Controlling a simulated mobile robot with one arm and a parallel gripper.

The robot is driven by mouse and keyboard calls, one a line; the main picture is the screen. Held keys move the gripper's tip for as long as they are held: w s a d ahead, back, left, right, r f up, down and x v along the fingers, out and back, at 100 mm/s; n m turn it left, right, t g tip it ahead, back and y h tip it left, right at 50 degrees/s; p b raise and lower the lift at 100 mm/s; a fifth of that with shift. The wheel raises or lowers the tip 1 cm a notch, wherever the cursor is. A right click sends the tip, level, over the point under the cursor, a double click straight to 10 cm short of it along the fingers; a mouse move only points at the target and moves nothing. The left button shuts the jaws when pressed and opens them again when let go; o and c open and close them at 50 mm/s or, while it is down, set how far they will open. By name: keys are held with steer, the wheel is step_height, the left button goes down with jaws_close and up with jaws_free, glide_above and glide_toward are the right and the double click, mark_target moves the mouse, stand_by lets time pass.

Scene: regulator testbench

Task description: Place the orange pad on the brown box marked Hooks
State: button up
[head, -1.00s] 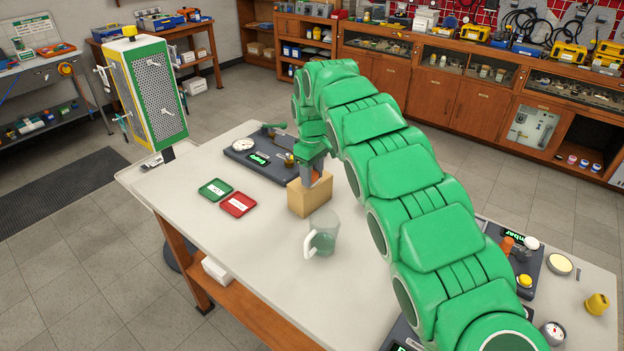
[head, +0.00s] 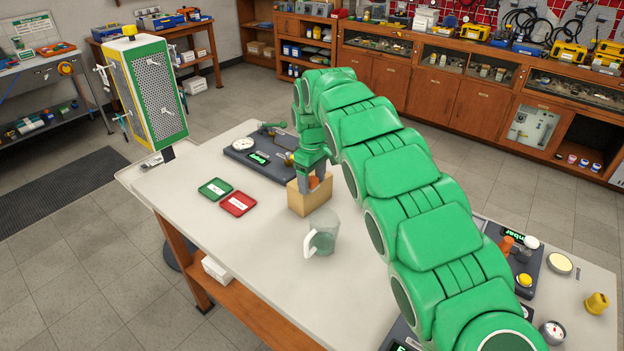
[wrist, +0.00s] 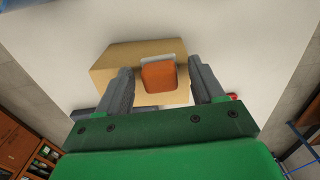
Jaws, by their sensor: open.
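The brown box (head: 308,201) stands on the bench, its top just under my gripper (head: 315,183). No marking on it is readable. The orange pad (head: 314,181) shows between my fingers at the box top, partly hidden by them in the head view. In the wrist view the orange pad (wrist: 158,77) overlaps the box (wrist: 112,64), with a grey strip along its far edge. It appears to rest on the box, though contact is not clear. My gripper (wrist: 160,74) is open, with a finger on each side of the pad and a visible gap to each.
A clear mug (head: 323,235) stands just in front of the box. Green (head: 215,189) and red (head: 238,203) trays lie to its left. A dark gauge panel (head: 262,160) lies behind. The bench's front left is clear.

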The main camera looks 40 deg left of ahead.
mark_target(311, 178)
step_height(311, 178, up, 12)
stand_by(1.0)
steer(key=shift+r, duration=0.1)
stand_by(0.4)
